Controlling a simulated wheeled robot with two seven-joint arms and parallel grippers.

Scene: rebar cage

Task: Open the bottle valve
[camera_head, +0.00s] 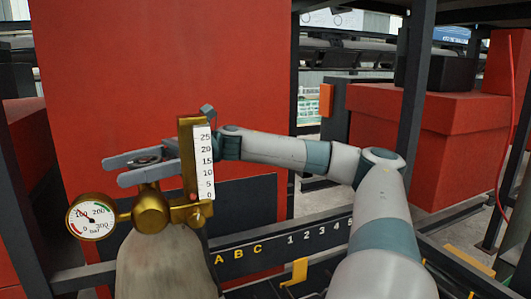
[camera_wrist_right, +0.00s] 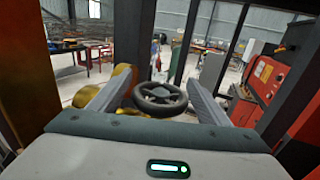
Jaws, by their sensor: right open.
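The grey gas bottle (camera_head: 165,268) stands upright at the lower left in the head view. A brass valve body (camera_head: 151,212) with a round pressure gauge (camera_head: 91,216) and an upright flow scale (camera_head: 202,162) sits on top of it. My right gripper (camera_head: 112,170) reaches in behind the flow scale, fingers pointing left and open. The dark valve handwheel (camera_head: 148,161) lies between its fingers, partly hidden. In the right wrist view the handwheel (camera_wrist_right: 160,98) is between the two spread fingers, with visible gaps; contact cannot be seen. My left gripper is not in view.
A large red panel (camera_head: 120,80) stands behind the bottle. A dark rail with letters and numbers (camera_head: 290,245) runs beside it, with a yellow hook (camera_head: 294,272) nearby. Red boxes (camera_head: 445,135) and dark posts stand at the right.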

